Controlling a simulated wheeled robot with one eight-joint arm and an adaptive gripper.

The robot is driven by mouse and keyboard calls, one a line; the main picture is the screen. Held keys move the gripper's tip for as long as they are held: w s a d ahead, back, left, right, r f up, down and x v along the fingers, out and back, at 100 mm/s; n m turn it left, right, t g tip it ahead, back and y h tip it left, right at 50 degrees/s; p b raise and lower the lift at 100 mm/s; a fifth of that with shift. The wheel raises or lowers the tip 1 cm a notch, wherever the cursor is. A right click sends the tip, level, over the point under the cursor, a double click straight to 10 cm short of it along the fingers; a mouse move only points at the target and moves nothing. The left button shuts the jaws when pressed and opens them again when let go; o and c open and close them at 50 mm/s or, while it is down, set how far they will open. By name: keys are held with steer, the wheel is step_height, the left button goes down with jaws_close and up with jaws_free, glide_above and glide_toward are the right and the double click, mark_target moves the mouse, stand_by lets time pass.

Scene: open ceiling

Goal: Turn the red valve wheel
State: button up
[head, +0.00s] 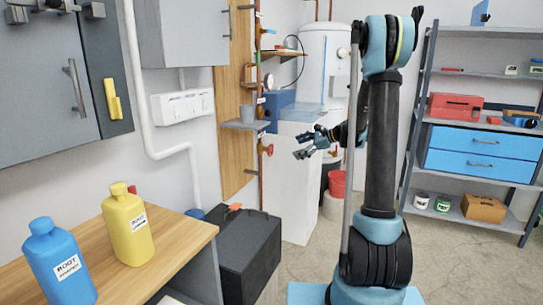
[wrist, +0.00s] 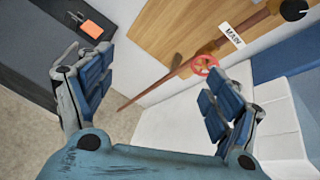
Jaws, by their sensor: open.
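The red valve wheel (wrist: 205,65) sits on a copper pipe (wrist: 172,77) in front of a wooden board, just beyond the tips of my right-hand finger in the wrist view. In the head view the small red wheel (head: 267,149) is on the vertical pipe, left of my gripper (head: 302,145). My gripper is open and empty, with its blue-padded fingers spread wide in the wrist view (wrist: 158,92). It appears apart from the wheel. A white tag reading "MAIN" (wrist: 232,35) is beside the wheel.
A small shelf (head: 246,124) with a grey cup is just above the wheel. A white cabinet (head: 290,190) stands below my gripper. A black chest (head: 240,250) with an orange-handled item is at lower left. A wooden-topped bench (head: 180,245) holds blue and yellow bottles.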

steer(key=w+f+m+y, duration=0.2)
steer(key=w+f+m, duration=0.15)
steer(key=w, duration=0.45)
steer(key=m+t+y, duration=0.2)
steer(key=m+y, duration=0.1)
steer(key=m, duration=0.1)
glide_toward(272, 152)
steer(key=x, duration=1)
steer(key=shift+s+a, duration=0.25)
steer(key=shift+r, duration=0.1)
steer(key=c, duration=1.1)
